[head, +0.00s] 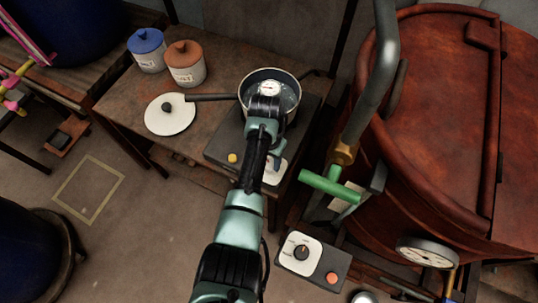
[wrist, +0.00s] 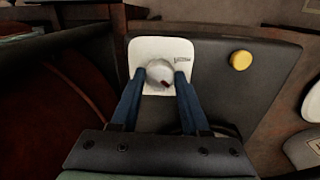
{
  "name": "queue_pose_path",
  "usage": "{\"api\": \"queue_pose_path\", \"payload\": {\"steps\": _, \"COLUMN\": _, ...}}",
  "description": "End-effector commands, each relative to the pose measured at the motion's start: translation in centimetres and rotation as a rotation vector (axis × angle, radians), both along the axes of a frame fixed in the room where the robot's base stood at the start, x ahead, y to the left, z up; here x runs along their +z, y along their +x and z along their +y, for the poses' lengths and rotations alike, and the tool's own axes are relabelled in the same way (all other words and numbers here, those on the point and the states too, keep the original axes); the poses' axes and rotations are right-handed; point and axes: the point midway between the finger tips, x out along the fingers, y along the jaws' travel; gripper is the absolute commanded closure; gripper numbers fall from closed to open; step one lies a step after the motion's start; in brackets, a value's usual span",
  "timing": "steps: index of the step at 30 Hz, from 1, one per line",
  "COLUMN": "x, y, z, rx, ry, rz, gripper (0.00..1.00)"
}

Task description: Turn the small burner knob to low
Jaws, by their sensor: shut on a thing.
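The small burner (head: 222,148) is a dark box on the wooden bench, with a pot (head: 245,92) on top. Its front shows in the wrist view (wrist: 225,90), with a white dial plate (wrist: 148,47) and a round silver knob (wrist: 159,72). A dark red mark sits on the knob's lower right. My gripper (wrist: 160,77) is shut on the knob, one blue finger on each side.
A yellow button (wrist: 240,60) is beside the dial plate. A white lid (head: 170,119) and two lidded jars (head: 186,68) stand left on the bench. At right are a large red-brown vat (head: 430,120), a green-handled valve (head: 330,187) and another dial box (head: 318,262).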

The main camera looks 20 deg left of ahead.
Motion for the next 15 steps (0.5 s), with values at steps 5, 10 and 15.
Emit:
{"api": "queue_pose_path", "payload": {"steps": 5, "x": 0.18, "y": 0.12, "z": -0.09, "rx": 0.073, "ry": -0.001, "rz": -0.003, "gripper": 1.00}}
{"api": "queue_pose_path", "payload": {"steps": 10, "x": 0.14, "y": 0.12, "z": -0.08, "rx": 0.111, "ry": -0.001, "rz": -0.003, "gripper": 1.00}}
{"api": "queue_pose_path", "payload": {"steps": 15, "x": 0.11, "y": 0.14, "z": -0.04, "rx": 0.124, "ry": -0.001, "rz": -0.004, "gripper": 1.00}}
